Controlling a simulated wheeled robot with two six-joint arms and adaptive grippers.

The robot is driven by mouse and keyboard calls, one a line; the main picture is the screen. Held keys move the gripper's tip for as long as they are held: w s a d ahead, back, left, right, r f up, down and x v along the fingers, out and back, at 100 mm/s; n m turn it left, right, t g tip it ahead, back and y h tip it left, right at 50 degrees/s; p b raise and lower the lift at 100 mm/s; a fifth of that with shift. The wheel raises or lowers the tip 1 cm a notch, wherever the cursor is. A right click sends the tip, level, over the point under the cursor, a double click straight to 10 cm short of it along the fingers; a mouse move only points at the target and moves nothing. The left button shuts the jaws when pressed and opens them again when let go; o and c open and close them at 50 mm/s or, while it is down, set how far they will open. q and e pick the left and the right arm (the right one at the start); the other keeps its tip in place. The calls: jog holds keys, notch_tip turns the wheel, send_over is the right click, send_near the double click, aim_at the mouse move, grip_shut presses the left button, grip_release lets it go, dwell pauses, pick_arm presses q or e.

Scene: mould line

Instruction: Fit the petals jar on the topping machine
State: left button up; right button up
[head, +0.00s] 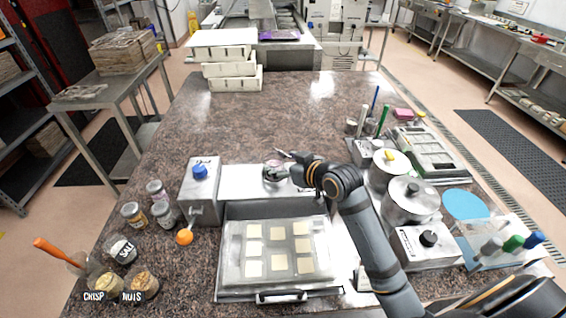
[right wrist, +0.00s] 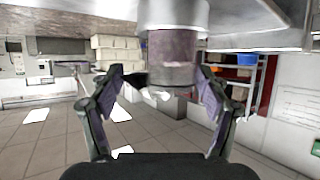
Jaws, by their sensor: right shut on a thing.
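The topping machine is a grey box with a blue knob (head: 200,190) and a pale top plate (head: 238,181) over a mould tray (head: 236,285) with several pale squares. My right gripper (head: 284,168) is over that plate, next to a small round silver part (head: 271,173). In the right wrist view, its fingers (right wrist: 162,85) are on both sides of a clear jar with purplish contents (right wrist: 172,58), taken as the petals jar. The jar is upright, just under a pale round collar (right wrist: 172,14); I cannot tell whether it is seated. My left gripper is out of view.
Several small jars, among them SALT (head: 121,249) and NUTS (head: 144,283), stand left of the machine. Metal pots (head: 411,202) and a control box (head: 425,244) stand to the right. White crates (head: 232,80) are stacked at the back. The table's back middle (head: 285,115) is clear.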

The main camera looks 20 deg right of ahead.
jog(key=o, duration=1.4)
jog(key=shift+s, duration=0.1)
jog(key=shift+v, duration=3.65)
